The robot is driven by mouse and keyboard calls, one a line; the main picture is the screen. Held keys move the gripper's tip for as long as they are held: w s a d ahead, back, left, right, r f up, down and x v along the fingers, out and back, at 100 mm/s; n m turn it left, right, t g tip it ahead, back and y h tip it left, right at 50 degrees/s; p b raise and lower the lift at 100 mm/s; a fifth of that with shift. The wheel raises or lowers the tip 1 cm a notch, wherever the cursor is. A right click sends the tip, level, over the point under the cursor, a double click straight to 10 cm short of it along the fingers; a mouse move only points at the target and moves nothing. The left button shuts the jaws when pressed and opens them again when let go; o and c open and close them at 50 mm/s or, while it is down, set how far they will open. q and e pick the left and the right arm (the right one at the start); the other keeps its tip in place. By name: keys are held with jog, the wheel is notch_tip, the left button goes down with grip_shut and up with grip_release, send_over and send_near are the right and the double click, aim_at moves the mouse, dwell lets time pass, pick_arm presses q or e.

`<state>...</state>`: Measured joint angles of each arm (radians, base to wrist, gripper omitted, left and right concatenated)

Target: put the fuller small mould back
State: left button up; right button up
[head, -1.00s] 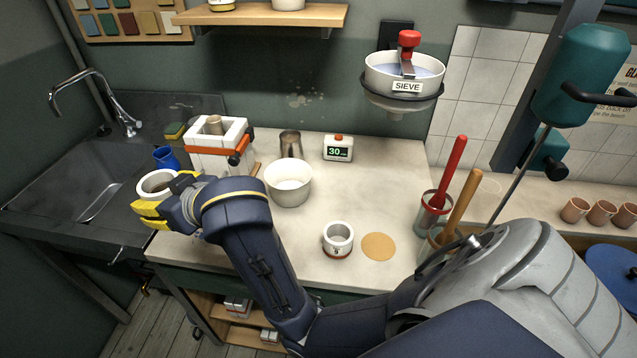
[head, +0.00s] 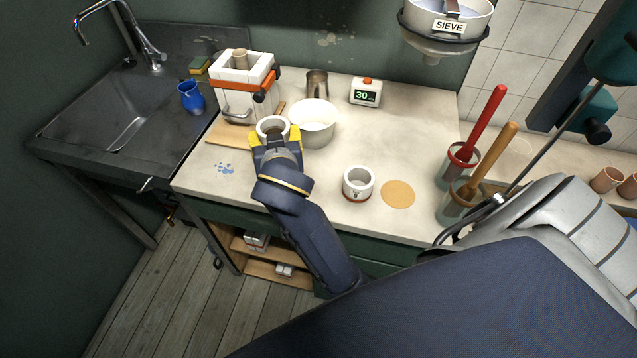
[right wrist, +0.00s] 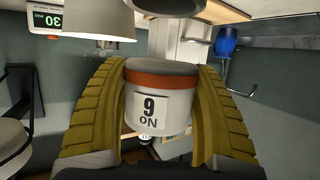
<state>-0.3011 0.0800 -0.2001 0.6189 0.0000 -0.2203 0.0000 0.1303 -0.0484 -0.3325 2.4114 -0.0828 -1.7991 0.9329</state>
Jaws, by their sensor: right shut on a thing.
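My right gripper (head: 275,136) is shut on a small white round mould (head: 272,121), its yellow fingers on either side. The right wrist view, upside down, shows this mould (right wrist: 158,108) with an orange-red band and a label that seems to read No 6, between the fingertips (right wrist: 160,90). It is in front of the white bowl; I cannot tell its exact height over the bench. A second small white mould (head: 358,184) with a reddish base band stands on the bench. A tan round mat (head: 398,194) lies bare to its right. My left gripper is out of view.
The white bowl (head: 313,120) is close behind right of the held mould. A strapped white block mould (head: 243,95) stands behind left on a wooden board (head: 228,136). Pots with red and orange handles (head: 457,165) stand right.

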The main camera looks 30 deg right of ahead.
aim_at(319, 184)
jog(key=s+d+f+m+h, duration=0.1)
jog(key=s+d, duration=0.1)
jog(key=d, duration=0.1)
jog(key=s+d+f+m+g+h, duration=0.1)
jog(key=d+f+h, duration=0.1)
jog(key=d, duration=0.1)
jog(key=s+d+f+m+g+h, duration=0.1)
jog(key=s+d+f+m, duration=0.1)
jog(key=d, duration=0.1)
jog(key=shift+s+d, duration=0.1)
jog(key=shift+s, duration=0.25)
jog(key=shift+s+a+f, duration=0.4)
jog(key=shift+a+f, duration=0.05)
jog(key=shift+f, duration=0.2)
jog(key=shift+s+a+f, duration=0.25)
jog(key=shift+s+f, duration=0.05)
jog(key=shift+f, duration=0.15)
jog(key=shift+s+a+f, duration=0.25)
jog(key=shift+f, duration=0.15)
jog(key=shift+s+f, duration=0.1)
jog(key=shift+f, duration=1.45)
jog(key=shift+f, duration=0.15)
jog(key=o, duration=1.2)
